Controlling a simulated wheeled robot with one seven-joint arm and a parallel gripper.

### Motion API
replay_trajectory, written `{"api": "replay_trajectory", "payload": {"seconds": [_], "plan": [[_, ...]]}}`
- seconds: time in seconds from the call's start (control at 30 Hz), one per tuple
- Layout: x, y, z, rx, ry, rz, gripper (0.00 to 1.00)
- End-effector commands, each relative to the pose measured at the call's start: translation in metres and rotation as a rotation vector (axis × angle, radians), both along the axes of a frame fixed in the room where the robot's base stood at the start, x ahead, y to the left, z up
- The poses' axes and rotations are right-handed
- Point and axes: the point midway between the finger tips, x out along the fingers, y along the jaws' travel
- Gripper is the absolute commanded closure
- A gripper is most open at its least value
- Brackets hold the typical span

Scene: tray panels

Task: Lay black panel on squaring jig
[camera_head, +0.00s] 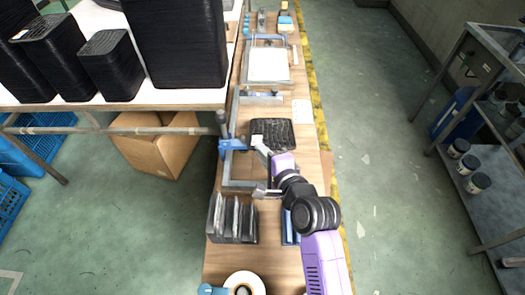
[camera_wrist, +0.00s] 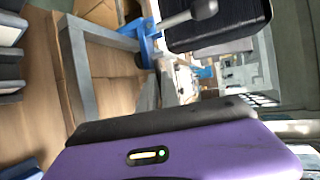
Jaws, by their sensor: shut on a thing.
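The black panel (camera_head: 272,133) is a dark ribbed square in the head view, at the far end of my gripper (camera_head: 261,148). My gripper is shut on its near edge. The squaring jig (camera_head: 228,170) is a grey metal frame on the bench, with a blue clamp (camera_head: 236,145) at its far left. The panel appears near the clamp's right side; I cannot tell whether it touches the jig. In the wrist view, the jig's grey bars (camera_wrist: 78,75) and blue clamp (camera_wrist: 147,48) show beyond my purple gripper body. The grip itself is not clear there.
A slotted rack (camera_head: 232,220) with upright plates stands at the near left of the bench, with a tape roll (camera_head: 244,283) nearer. Farther along, a frame holds a white panel (camera_head: 268,64). Black tray stacks (camera_head: 180,45) fill the left table.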

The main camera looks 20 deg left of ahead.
Motion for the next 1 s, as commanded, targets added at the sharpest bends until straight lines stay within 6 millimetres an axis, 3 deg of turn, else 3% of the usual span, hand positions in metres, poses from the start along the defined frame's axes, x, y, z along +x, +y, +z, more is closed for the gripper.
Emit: {"api": "replay_trajectory", "payload": {"seconds": [0.5, 1.0], "plan": [[0.0, 0.0, 0.0, 0.0, -0.001, 0.0, 1.0], [-0.001, 0.0, -0.016, -0.004, 0.003, 0.001, 1.0]]}}
